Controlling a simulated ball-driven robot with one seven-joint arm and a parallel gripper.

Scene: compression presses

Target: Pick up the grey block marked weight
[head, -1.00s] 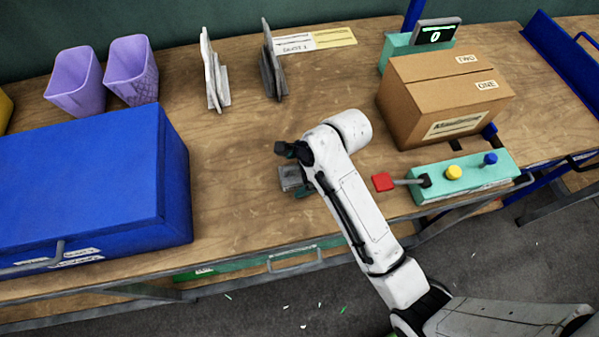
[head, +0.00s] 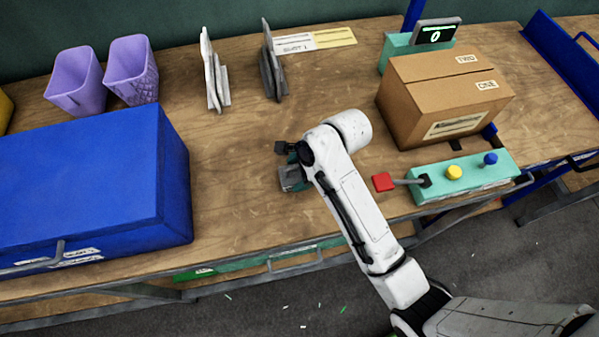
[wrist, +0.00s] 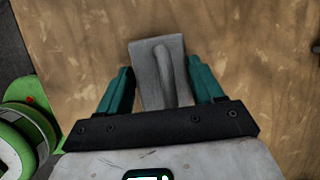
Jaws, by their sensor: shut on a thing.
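The grey block (wrist: 150,62) is between the teal fingers of my gripper (wrist: 161,88) in the wrist view, with a raised grey handle or ridge along its top. The fingers are shut on it. In the head view the block (head: 291,178) shows beside my arm's end over the wooden table, partly hidden by my gripper (head: 296,168). Its marking is not readable. I cannot tell whether the block touches the table.
A blue box (head: 80,190) stands at the left, with purple bins (head: 131,72) behind it. A cardboard box (head: 440,95) and a teal control panel (head: 465,176) with a red-ended lever (head: 383,181) are at the right.

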